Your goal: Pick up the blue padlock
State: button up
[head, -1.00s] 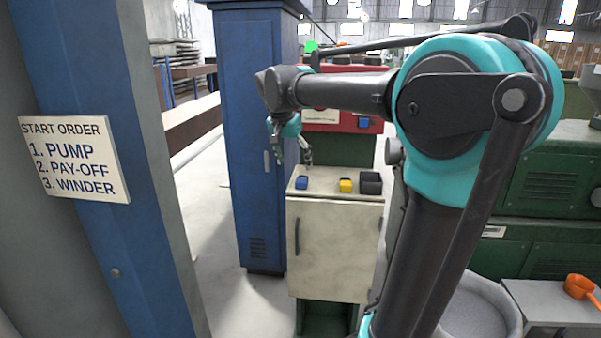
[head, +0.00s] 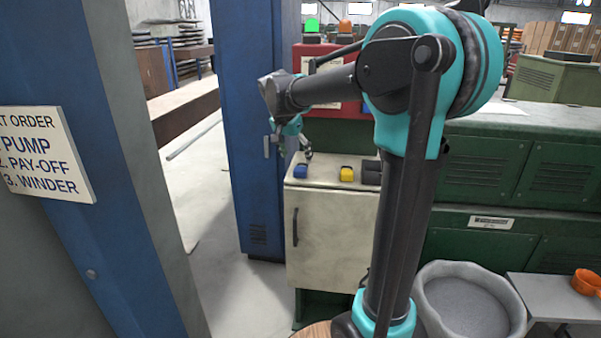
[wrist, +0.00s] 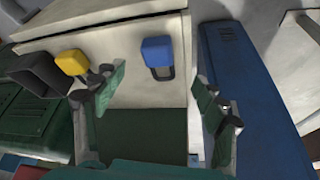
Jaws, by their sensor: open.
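The blue padlock (head: 301,171) lies on the left part of the cream cabinet's top (head: 327,177). In the wrist view the blue padlock (wrist: 158,54) shows its blue body and dark shackle, between the fingers in the picture but beyond their tips. My gripper (head: 294,146) is above the cabinet's left end, close to the padlock. In the wrist view my gripper (wrist: 160,100) has its two fingers wide apart with nothing between them.
A tall blue cabinet (head: 247,140) stands just left. A red panel (head: 325,95) is behind. A grey round bin (head: 468,305) stands at the lower right.

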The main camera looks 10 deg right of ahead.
aim_at(300, 167)
jog(key=x, duration=0.5)
jog(key=shift+w+d, duration=0.25)
jog(key=shift+w, duration=0.2)
jog(key=shift+w+d+f, duration=0.1)
jog(key=shift+f, duration=0.45)
jog(key=shift+c, duration=0.4)
jog(key=c, duration=1.5)
